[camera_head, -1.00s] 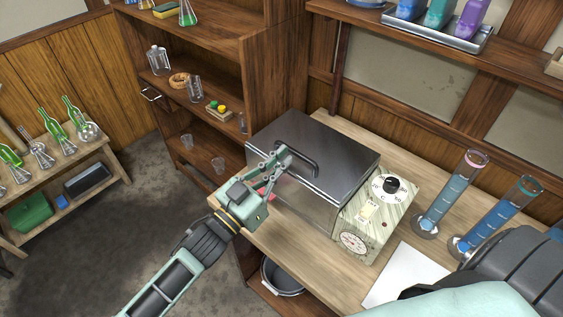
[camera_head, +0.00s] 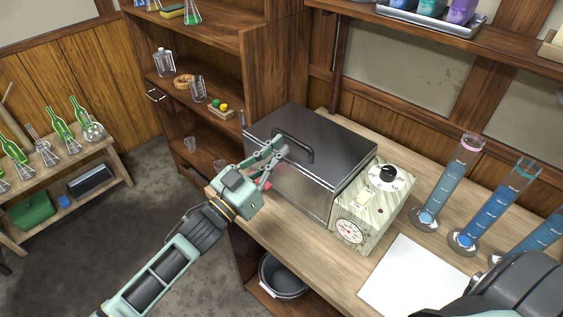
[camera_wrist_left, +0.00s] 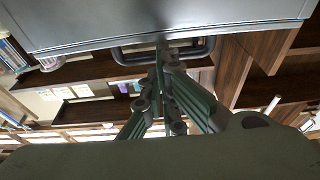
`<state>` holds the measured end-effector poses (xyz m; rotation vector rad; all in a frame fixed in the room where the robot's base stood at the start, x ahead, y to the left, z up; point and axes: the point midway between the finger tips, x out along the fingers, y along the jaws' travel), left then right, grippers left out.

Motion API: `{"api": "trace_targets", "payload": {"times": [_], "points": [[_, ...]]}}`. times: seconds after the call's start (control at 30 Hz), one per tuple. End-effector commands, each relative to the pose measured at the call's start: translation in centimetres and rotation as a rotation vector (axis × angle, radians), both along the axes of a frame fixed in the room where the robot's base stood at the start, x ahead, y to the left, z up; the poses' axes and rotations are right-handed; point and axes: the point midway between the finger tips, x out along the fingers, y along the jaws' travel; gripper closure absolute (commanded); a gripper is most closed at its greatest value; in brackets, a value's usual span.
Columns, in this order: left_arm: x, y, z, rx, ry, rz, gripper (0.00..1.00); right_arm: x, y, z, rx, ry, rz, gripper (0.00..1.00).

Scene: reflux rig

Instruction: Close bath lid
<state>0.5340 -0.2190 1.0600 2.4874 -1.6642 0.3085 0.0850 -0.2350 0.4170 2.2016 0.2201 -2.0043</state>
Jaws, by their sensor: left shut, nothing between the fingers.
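The bath (camera_head: 300,188) is a metal box on the wooden bench, with a control panel (camera_head: 372,204) on its right side. Its dark lid (camera_head: 335,140) lies flat over the top, with a black bar handle (camera_head: 296,148). My left gripper (camera_head: 282,150) is shut and empty at the left end of the handle, over the lid's front left part; I cannot tell whether it touches. In the left wrist view the gripper (camera_wrist_left: 160,62) points at the handle (camera_wrist_left: 135,57), close below the metal surface. My right gripper is not in view; part of my right arm shows at lower right.
Blue-filled measuring cylinders (camera_head: 446,185) stand right of the bath. A white sheet (camera_head: 408,275) lies on the bench front. A shelf unit (camera_head: 215,75) stands behind left, and a black bucket (camera_head: 283,275) sits below the bench.

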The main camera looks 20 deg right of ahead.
Motion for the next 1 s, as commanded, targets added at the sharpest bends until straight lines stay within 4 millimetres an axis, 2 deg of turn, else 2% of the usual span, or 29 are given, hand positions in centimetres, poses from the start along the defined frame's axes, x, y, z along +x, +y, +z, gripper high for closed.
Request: {"api": "trace_targets", "payload": {"times": [0.37,0.47,0.8,1.0], "points": [[-0.1,0.5,-0.1,0.001,0.0,0.001,1.0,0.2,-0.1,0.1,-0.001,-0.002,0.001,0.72],[-0.5,1.7,-0.5,0.002,0.0,0.002,1.0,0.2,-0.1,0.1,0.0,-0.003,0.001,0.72],[-3.0,8.1,-2.2,0.002,0.001,0.003,1.0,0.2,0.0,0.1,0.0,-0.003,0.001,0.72],[-3.9,10.3,-2.8,-0.001,0.002,0.0,1.0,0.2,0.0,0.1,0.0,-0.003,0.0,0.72]]}}
